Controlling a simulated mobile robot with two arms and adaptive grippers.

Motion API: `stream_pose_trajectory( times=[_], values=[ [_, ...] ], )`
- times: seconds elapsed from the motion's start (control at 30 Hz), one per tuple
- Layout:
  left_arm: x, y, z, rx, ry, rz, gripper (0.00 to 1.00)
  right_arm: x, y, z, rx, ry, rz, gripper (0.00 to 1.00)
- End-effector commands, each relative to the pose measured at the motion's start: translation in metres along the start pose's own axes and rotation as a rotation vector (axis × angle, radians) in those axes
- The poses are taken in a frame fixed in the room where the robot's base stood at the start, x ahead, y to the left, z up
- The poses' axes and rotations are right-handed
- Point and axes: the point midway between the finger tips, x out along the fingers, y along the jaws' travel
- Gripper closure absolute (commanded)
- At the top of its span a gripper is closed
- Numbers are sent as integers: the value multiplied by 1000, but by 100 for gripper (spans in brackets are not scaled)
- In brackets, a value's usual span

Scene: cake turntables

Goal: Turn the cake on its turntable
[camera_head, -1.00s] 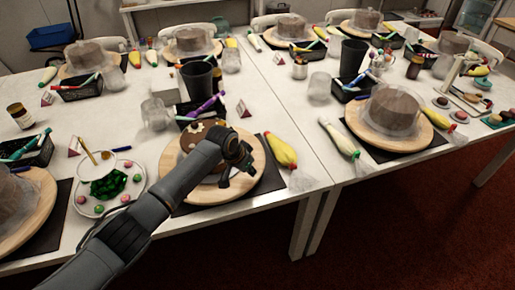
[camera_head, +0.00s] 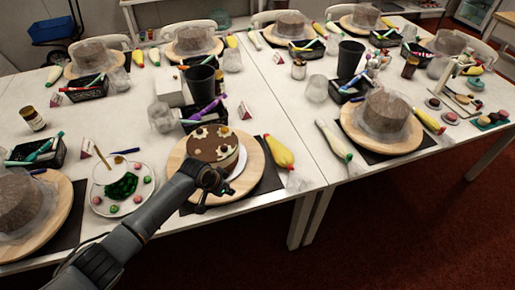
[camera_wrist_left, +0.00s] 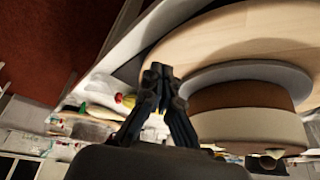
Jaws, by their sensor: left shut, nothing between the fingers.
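The cake (camera_head: 212,143) has a brown top with pale decorations and a cream side band. It sits upright on a thin pale disc on the round wooden turntable (camera_head: 255,163). My left gripper (camera_head: 203,203) is shut and empty, low at the near side of the turntable, in front of the cake. The left wrist view shows its fingers (camera_wrist_left: 158,78) together, beside the cake (camera_wrist_left: 250,118) and the wooden turntable (camera_wrist_left: 215,40). I cannot tell whether the fingertips touch the turntable. My forearm hides its near left part. My right gripper is not in view.
A plate with green and pink sweets (camera_head: 122,190) stands left of the turntable. A yellow piping bag (camera_head: 279,152) lies to its right. A black cup (camera_head: 201,82) and a marker basket (camera_head: 203,116) stand behind. Other wrapped cakes (camera_head: 388,112) stand around.

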Motion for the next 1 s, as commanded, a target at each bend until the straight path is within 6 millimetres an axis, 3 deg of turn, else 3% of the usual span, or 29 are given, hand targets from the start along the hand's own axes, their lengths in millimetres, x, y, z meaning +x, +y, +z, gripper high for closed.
stream_pose_trajectory(
  times=[0.47, 1.0],
  values=[
    [-25, -72, 58, -2, -2, -2, 100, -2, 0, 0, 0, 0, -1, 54],
    [-26, -76, 61, -1, 0, 0, 100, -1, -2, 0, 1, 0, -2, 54]
  ],
)
